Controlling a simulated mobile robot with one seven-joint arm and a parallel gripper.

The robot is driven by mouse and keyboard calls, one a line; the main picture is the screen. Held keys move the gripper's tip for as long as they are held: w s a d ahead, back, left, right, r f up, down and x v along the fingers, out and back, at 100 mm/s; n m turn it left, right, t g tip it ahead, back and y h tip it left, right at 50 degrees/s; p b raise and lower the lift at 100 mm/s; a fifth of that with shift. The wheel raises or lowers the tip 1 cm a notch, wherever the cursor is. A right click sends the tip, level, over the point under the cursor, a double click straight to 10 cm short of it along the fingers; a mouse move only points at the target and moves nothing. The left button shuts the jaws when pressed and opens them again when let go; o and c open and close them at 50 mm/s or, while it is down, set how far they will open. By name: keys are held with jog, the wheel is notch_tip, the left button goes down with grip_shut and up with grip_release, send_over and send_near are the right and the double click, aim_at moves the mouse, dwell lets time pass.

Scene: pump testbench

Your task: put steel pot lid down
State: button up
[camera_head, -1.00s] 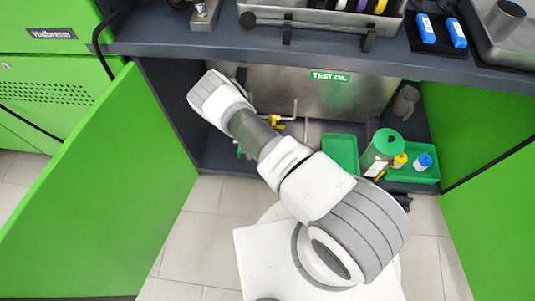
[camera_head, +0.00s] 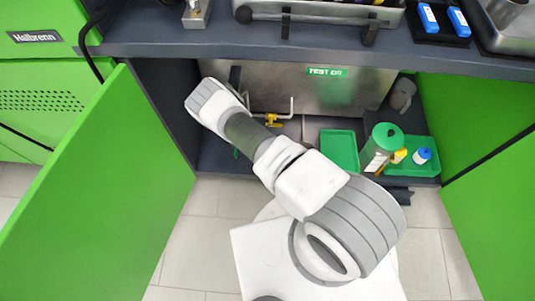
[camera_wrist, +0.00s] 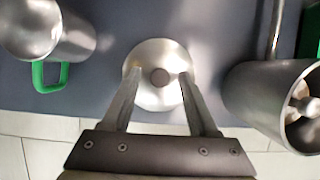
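The steel pot lid (camera_wrist: 158,98) is a round, shiny disc with a small dark knob (camera_wrist: 160,77) at its centre. It appears to lie on the grey shelf surface in the wrist view. The two fingers of my gripper (camera_wrist: 159,78) are spread over it, one on each side of the knob, with visible gaps to the knob. The gripper looks open. Whether the fingertips touch the lid top is not clear. In the head view my gripper and the lid are hidden behind my forearm.
In the head view, a steel test-oil tank (camera_head: 320,95), green tray (camera_head: 340,148) and green-lidded container (camera_head: 382,150) fill the cabinet. Its green door (camera_head: 100,190) is open.

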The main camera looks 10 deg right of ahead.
jog(key=p+v, duration=0.5)
jog(key=v, duration=0.7)
jog(key=shift+s+r, duration=0.1)
jog(key=shift+r, duration=0.05)
dwell(0.3)
